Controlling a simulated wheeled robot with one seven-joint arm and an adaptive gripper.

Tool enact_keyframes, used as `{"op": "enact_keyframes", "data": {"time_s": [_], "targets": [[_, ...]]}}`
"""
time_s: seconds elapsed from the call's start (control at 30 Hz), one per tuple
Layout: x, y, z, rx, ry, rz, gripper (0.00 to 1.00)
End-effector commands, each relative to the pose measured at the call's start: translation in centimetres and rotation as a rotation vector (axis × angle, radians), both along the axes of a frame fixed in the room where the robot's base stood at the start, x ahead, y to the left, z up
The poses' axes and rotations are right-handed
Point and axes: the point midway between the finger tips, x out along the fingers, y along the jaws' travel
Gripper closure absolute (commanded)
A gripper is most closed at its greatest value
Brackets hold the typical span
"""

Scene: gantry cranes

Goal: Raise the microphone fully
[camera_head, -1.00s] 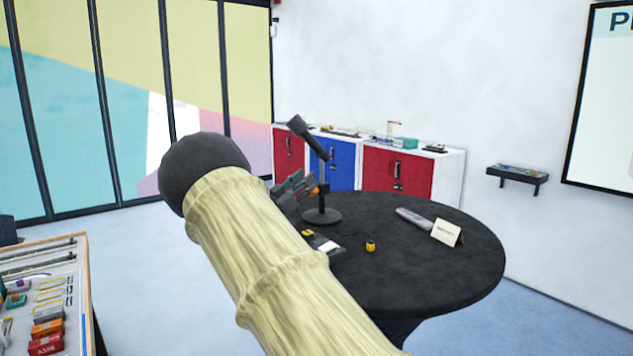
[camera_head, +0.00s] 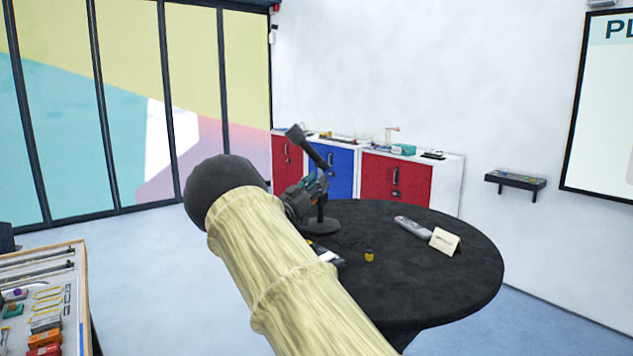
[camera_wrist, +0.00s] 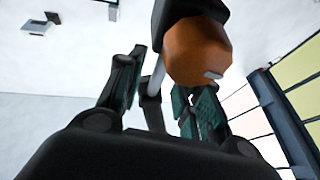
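The black microphone (camera_head: 296,134) is on a slanted arm atop a thin post, above a round base (camera_head: 322,226) on the round black table (camera_head: 460,275). My gripper (camera_head: 312,188) is at the post, just below the arm's joint, and partly covers it. In the wrist view my gripper (camera_wrist: 160,92) has its fingers apart, with the grey post (camera_wrist: 156,78) between them. An orange knob (camera_wrist: 198,52) below a black part of the stand sits close to the right finger. I cannot tell whether either finger touches the stand.
A grey remote-like object (camera_head: 411,226), a folded card (camera_head: 445,240) and a small yellow-black item (camera_head: 369,256) lie on the table. My forearm hides the table's left part. Red and blue cabinets (camera_head: 397,180) stand behind. A tool bench (camera_head: 70,320) is at left.

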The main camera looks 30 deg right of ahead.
Motion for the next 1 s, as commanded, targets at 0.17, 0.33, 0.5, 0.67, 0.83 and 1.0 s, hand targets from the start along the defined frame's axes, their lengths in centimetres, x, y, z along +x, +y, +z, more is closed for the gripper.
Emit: {"op": "enact_keyframes", "data": {"time_s": [0.17,0.33,0.5,0.67,0.83,1.0], "targets": [[0.0,-0.2,0.1,0.0,0.0,0.0,0.65],[0.0,-0.1,0.1,0.0,0.0,0.0,0.74],[0.0,-0.1,0.0,0.0,0.0,0.0,1.0],[0.0,-0.1,0.1,0.0,0.0,0.0,1.0],[0.0,-0.2,1.1,0.001,-0.002,0.0,1.0],[0.0,-0.2,4.1,0.002,-0.006,-0.001,1.0]]}}
